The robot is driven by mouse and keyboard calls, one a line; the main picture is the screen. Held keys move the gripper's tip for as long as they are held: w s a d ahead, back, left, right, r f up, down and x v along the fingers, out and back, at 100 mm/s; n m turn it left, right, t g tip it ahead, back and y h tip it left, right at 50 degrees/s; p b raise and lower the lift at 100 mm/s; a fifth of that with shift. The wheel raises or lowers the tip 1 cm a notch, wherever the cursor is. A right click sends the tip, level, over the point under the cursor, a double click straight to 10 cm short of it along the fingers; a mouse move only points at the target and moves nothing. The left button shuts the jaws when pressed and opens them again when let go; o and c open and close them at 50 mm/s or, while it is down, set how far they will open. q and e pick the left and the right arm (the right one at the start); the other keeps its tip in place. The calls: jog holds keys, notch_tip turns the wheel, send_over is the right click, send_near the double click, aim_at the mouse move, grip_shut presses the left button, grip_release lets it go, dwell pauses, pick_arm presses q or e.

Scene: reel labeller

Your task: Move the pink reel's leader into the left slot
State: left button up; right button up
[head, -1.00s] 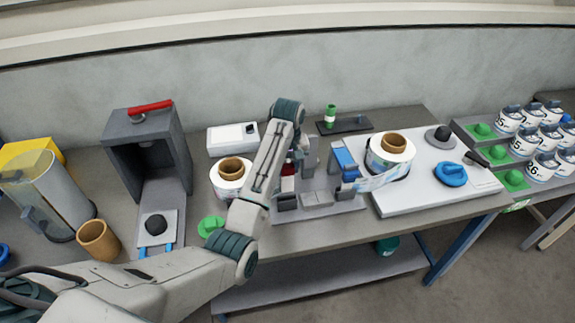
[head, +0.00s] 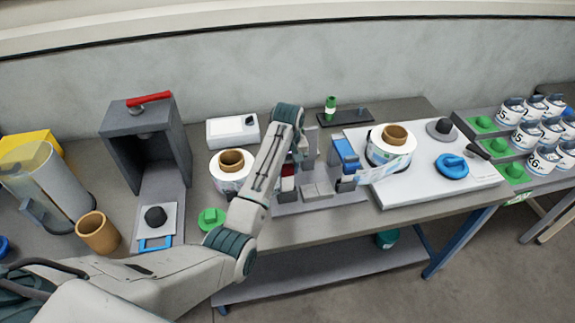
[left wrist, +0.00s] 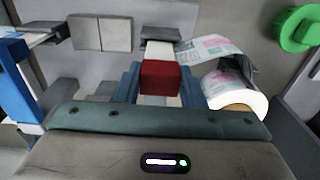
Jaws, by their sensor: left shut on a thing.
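The pink reel (head: 228,183) is a white roll with a brown core, standing at the left of the grey fixture (head: 330,199). In the left wrist view, the reel (left wrist: 236,105) has its pink-printed leader (left wrist: 213,48) running from it towards a dark grey block of the fixture. The leader's end is hard to make out. My left gripper (left wrist: 158,84) has its blue fingers shut on a red block (left wrist: 160,77) at the fixture's left side. A white part runs from this block. In the head view my arm hides the fingers. My right gripper is not in view.
A second reel (head: 392,158) on a white board (head: 420,192) has its leader reaching a blue part (head: 345,152) of the fixture. A green knob (head: 211,217) lies in front of the pink reel. A grey press (head: 145,120) and a brown cup (head: 97,232) stand left.

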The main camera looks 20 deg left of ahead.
aim_at(287, 175)
pick_arm(q)
jog(key=shift+f+b, duration=0.35)
jog(key=shift+f, duration=1.35)
jog(key=o, duration=1.1)
jog(key=shift+c, duration=0.2)
jog(key=shift+r, duration=0.15)
